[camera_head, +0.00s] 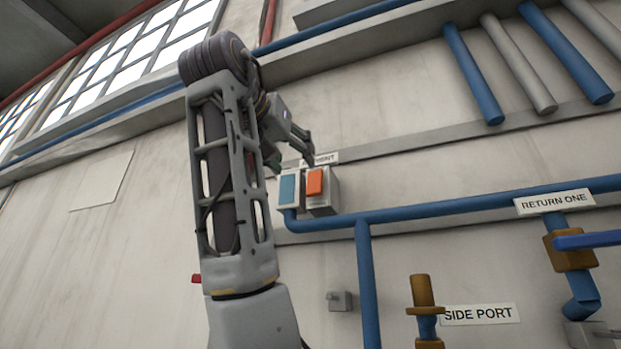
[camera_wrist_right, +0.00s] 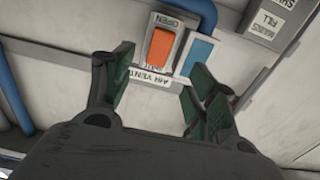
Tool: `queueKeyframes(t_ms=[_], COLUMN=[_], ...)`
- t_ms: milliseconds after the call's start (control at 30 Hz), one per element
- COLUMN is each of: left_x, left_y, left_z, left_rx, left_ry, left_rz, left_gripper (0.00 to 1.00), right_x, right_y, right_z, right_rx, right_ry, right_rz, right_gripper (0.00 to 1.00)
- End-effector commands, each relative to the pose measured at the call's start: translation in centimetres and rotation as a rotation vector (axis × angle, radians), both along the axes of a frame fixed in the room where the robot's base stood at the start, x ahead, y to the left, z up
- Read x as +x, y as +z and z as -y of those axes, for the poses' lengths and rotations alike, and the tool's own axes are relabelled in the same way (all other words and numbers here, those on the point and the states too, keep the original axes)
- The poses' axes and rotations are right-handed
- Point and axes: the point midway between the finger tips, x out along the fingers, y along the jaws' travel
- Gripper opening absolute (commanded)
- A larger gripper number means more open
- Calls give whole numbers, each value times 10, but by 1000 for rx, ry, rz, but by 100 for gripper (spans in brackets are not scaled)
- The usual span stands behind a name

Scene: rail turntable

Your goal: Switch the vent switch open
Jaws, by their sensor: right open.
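The vent switch is a grey box on the wall with an orange rocker (camera_head: 314,182). In the right wrist view the orange rocker (camera_wrist_right: 161,52) sits beside a label reading "OPEN" and another label reading "AIR VENT" (camera_wrist_right: 150,80), seen upside down. A blue panel (camera_head: 287,189) is next to the rocker, and it also shows in the right wrist view (camera_wrist_right: 199,54). My right gripper (camera_head: 291,156) is open and empty, close to the switch. In the right wrist view its fingers (camera_wrist_right: 153,92) stand apart, with the switch beyond them. My left gripper is not in view.
A blue pipe (camera_head: 440,208) runs along the wall right of the switch, with a branch going down. Brass fittings (camera_head: 422,290) and signs "SIDE PORT" (camera_head: 478,314) and "RETURN ONE" (camera_head: 553,202) are lower right.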

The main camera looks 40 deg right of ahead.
Motion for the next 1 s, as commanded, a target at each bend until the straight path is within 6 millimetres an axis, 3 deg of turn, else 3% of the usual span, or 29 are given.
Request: queueKeyframes(t_ms=[600,1000], left_x=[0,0], left_y=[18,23], left_z=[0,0], left_rx=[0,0], left_ry=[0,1], left_rz=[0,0], left_gripper=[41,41], right_x=[38,50], right_y=[1,1], right_z=[73,96], right_rx=[0,0], right_ry=[-2,1], right_rz=[-1,-1], right_gripper=[57,57])
